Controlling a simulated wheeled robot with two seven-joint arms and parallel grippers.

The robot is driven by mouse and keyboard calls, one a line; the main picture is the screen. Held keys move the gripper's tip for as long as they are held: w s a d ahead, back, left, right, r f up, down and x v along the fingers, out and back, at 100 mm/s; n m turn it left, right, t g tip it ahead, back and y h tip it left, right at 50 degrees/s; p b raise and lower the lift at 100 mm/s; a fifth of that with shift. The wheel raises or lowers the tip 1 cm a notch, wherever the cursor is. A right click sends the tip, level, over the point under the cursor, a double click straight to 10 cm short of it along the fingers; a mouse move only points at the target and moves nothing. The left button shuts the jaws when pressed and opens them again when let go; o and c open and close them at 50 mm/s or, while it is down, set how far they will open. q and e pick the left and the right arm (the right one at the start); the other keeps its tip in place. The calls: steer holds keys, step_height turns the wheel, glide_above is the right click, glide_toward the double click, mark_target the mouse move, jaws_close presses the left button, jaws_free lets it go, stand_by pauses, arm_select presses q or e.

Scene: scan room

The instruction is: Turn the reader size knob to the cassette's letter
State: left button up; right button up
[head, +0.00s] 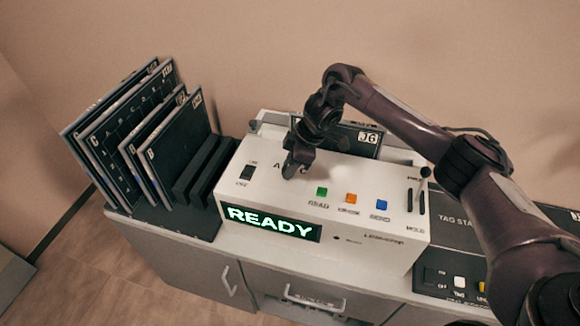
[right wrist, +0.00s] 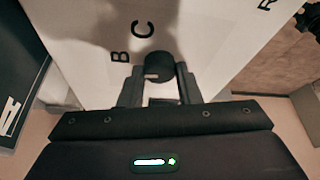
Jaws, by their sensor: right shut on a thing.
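The white reader (head: 330,260) stands on the cabinet with a lit green READY display (head: 270,223). My right gripper (head: 297,165) is over its top left and hides the size knob there in the head view. In the right wrist view the black round knob (right wrist: 159,66) sits between the fingertips of my right gripper (right wrist: 160,78), which is shut on it. A dark cassette (head: 345,139) with a white label, seemingly JG, stands upright at the reader's back. My left gripper is not in view.
A rack (head: 190,221) at left holds several upright dark cassettes. Green, orange and blue buttons (head: 351,198) and a lever (head: 424,172) are on the reader's top. A dark tag station (head: 458,223) lies to the right, partly behind my right arm.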

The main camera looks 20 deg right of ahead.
steer(key=shift+w+r+n+g, duration=0.15)
steer(key=shift+n+g, duration=0.15)
steer(key=shift+n, duration=0.6)
steer(key=n+g+p, duration=0.1)
steer(key=n, duration=0.1)
steer(key=shift+w+r+n, duration=0.1)
steer(key=shift+n, duration=0.3)
steer(key=shift+n+g, duration=0.3)
steer(key=shift+n, duration=0.5)
steer(key=shift+w+f+n+g+b, duration=0.15)
steer(key=shift+n+g+b, duration=0.1)
steer(key=shift+n+b, duration=0.25)
steer(key=shift+s+f+n+g+b, duration=0.15)
steer(key=shift+n+g+b, duration=0.1)
steer(key=shift+n+b, duration=0.25)
steer(key=shift+w+r+n+g+h+b, duration=0.1)
steer(key=shift+n+g+h+b, duration=0.25)
steer(key=shift+n+b, duration=0.9)
steer(key=o, duration=1)
steer(key=shift+c, duration=0.2)
